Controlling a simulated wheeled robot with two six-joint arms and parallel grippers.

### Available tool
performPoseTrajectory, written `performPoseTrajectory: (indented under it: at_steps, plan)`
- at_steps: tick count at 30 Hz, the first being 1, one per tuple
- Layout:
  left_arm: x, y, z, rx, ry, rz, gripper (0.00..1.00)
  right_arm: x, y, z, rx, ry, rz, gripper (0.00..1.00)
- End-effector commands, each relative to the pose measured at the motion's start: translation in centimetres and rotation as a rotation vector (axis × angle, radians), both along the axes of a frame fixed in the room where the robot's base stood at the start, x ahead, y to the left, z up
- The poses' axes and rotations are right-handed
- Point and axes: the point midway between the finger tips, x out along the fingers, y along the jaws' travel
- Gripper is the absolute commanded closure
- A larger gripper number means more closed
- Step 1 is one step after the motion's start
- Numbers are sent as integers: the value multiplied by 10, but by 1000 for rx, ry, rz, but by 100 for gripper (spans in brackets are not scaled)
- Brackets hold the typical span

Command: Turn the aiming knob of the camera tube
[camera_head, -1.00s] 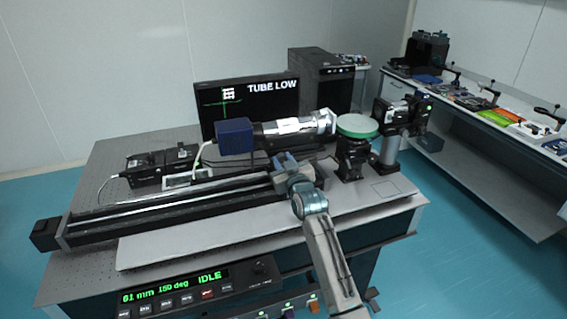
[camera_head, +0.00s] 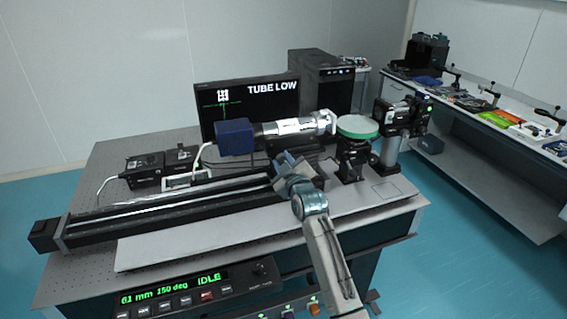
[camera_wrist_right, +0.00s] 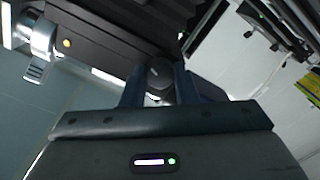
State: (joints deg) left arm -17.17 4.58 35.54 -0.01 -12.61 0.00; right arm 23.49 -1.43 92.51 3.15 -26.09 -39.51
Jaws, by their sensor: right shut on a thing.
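The camera tube (camera_head: 295,126) is a silver cylinder with a blue box at its left end, mounted above the long black rail. My right gripper (camera_head: 283,160) is below the tube near the rail's right end. In the right wrist view, the gripper (camera_wrist_right: 160,88) is shut on a dark round knob (camera_wrist_right: 158,72), one finger on each side. The knob is hidden in the head view. The monitor (camera_head: 262,112) reads "TUBE LOW" and shows a white pattern by a green cross. My left gripper is out of view.
A green-topped round stage (camera_head: 357,126) stands right of the tube, with a black device (camera_head: 405,115) on a post beyond it. The black rail (camera_head: 165,212) crosses the table. A control panel (camera_head: 195,290) at the front reads "IDLE".

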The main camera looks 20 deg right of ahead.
Motion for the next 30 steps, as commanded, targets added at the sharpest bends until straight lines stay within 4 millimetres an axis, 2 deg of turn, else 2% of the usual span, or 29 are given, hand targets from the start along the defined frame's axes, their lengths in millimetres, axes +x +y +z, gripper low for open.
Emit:
performPoseTrajectory:
  at_steps: [6,7,10,18,22,26,30]
  plan:
    - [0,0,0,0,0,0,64,0,0,1,1,-2,0,96]
    - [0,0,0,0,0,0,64,0,0,1,1,-2,0,69]
    - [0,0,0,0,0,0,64,0,0,1,1,-1,0,51]
    - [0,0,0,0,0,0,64,0,0,0,2,-1,1,51]
    - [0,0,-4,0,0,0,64,-8,0,-2,2,0,0,51]
    - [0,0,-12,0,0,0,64,-26,-1,-4,2,-1,0,51]
    - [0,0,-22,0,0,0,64,-53,-2,-4,2,-2,0,51]
